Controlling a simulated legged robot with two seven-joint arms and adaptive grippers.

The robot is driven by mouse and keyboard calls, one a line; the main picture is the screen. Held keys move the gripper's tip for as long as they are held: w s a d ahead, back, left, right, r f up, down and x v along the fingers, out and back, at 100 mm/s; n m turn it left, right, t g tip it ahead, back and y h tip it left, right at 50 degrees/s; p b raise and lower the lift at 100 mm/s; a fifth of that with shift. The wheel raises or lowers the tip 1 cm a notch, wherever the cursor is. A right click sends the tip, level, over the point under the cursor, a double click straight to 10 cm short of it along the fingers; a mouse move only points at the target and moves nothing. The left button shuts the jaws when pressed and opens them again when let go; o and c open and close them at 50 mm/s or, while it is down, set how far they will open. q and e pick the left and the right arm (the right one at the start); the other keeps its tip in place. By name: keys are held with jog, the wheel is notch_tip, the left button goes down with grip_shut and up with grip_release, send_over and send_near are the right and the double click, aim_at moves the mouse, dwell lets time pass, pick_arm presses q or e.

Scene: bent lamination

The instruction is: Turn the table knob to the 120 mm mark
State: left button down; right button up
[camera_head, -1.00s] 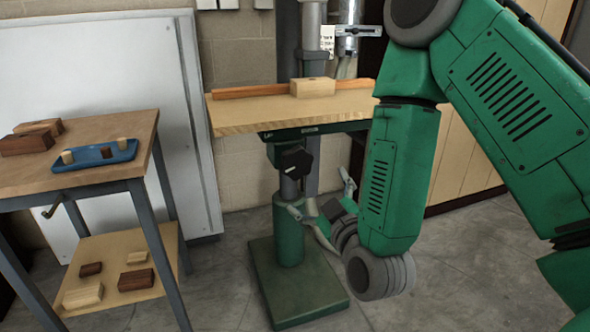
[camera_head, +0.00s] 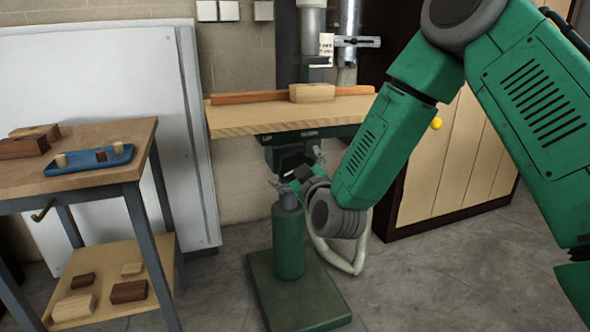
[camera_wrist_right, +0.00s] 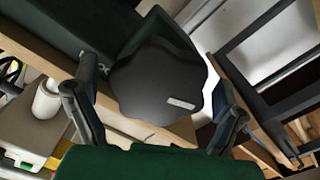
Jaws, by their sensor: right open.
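The black lobed table knob (camera_head: 290,159) sits below the drill press table (camera_head: 235,122), partly hidden by my right gripper (camera_head: 295,171). The right wrist view shows the knob's face (camera_wrist_right: 160,85) close up, with a short white mark near its lower right edge. My right gripper (camera_wrist_right: 156,88) is open, with one finger left of the knob and the other right of it. I cannot tell if either finger touches it. No 120 mm mark can be read. My left gripper is not in view.
The green press column (camera_head: 289,245) stands on a flat base plate (camera_head: 305,305). A wooden block (camera_head: 312,93) and an orange fence (camera_head: 245,97) rest on the table. A side bench (camera_head: 90,172) with a blue tray (camera_head: 82,165) stands left. A hose (camera_head: 355,255) curves behind my arm.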

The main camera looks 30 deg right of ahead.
jog(key=shift+c, duration=0.5)
jog(key=c, duration=1)
